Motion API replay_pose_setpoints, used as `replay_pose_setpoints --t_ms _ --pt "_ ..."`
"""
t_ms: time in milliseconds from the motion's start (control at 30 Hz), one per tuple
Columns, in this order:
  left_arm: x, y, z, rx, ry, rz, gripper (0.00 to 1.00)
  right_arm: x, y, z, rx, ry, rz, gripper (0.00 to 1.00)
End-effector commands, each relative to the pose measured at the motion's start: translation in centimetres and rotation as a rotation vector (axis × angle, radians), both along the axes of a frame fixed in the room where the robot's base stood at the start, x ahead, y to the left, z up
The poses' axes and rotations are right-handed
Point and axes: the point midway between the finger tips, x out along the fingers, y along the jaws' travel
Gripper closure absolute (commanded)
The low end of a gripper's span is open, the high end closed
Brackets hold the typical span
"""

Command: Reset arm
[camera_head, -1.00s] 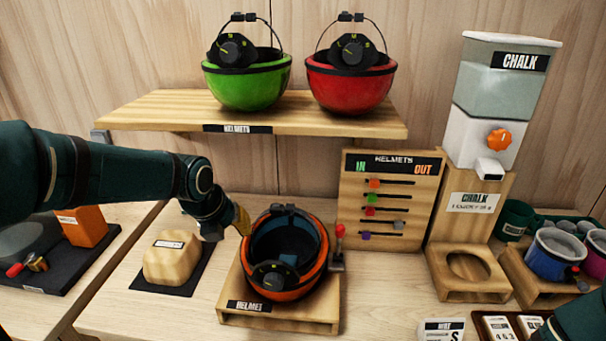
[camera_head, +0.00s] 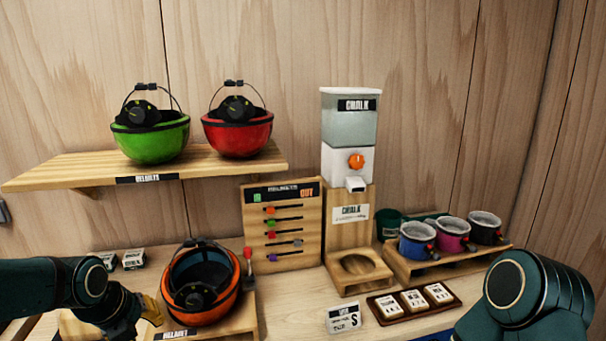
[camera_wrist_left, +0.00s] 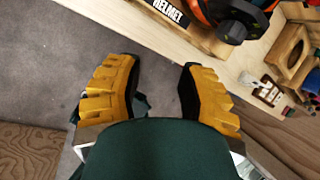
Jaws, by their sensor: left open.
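My left arm comes in low from the left in the head view. Its yellow-fingered gripper (camera_head: 140,312) is beside the left side of the orange helmet (camera_head: 203,287). The helmet sits upside down on a wooden stand marked HELMET (camera_head: 240,322). In the left wrist view the two yellow fingers (camera_wrist_left: 158,85) are spread apart with nothing between them. The helmet's orange rim and dark dial (camera_wrist_left: 238,20) show beyond them at the top. My right arm shows only as a dark green link at the lower right; its gripper is out of view.
Green (camera_head: 150,140) and red (camera_head: 238,138) helmets stand on the wall shelf (camera_head: 70,170). Several chalk pots (camera_head: 418,243) fill a rack at right. A label tray (camera_head: 414,300) lies in front.

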Motion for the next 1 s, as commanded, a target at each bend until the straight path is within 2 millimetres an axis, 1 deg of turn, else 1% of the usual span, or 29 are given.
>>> replay_pose_setpoints --t_ms 33,167,267,400,467,600,767,900,1000 --pt "0.3 -0.9 -1.4 -0.065 0.013 0.060 0.61 0.1 0.0 0.0 0.000 -0.001 0.001 0.53" --pt "0.8 -3.3 -4.8 -0.240 0.057 0.266 0.61 0.1 0.1 0.0 0.001 -0.002 0.000 0.53" --pt "0.9 -5.5 -7.7 -0.383 0.112 0.453 0.61 0.1 0.1 0.0 0.001 -0.002 0.000 0.53" --pt "0.4 -8.7 -12.0 -0.568 0.218 0.743 0.61 0.1 0.0 0.0 0.000 -0.001 0.001 0.53" --pt "0.0 -10.1 -13.7 -0.636 0.266 0.873 0.61 0.1 0.0 0.0 0.000 -0.001 0.001 0.53" --pt "-1.4 -13.0 -17.5 -0.759 0.381 1.167 0.61 0.1 0.0 0.0 0.000 -0.001 0.001 0.53" --pt "-3.5 -15.9 -21.6 -0.851 0.501 1.514 0.61 0.1 0.0 0.0 0.000 -0.001 0.001 0.53" --pt "-6.2 -18.1 -25.0 -0.892 0.588 1.843 0.61 0.1 0.0 0.0 0.000 -0.001 0.001 0.53" --pt "-8.2 -19.3 -27.2 -0.902 0.625 2.074 0.61 0.1 0.0 0.0 0.000 -0.001 0.001 0.53"
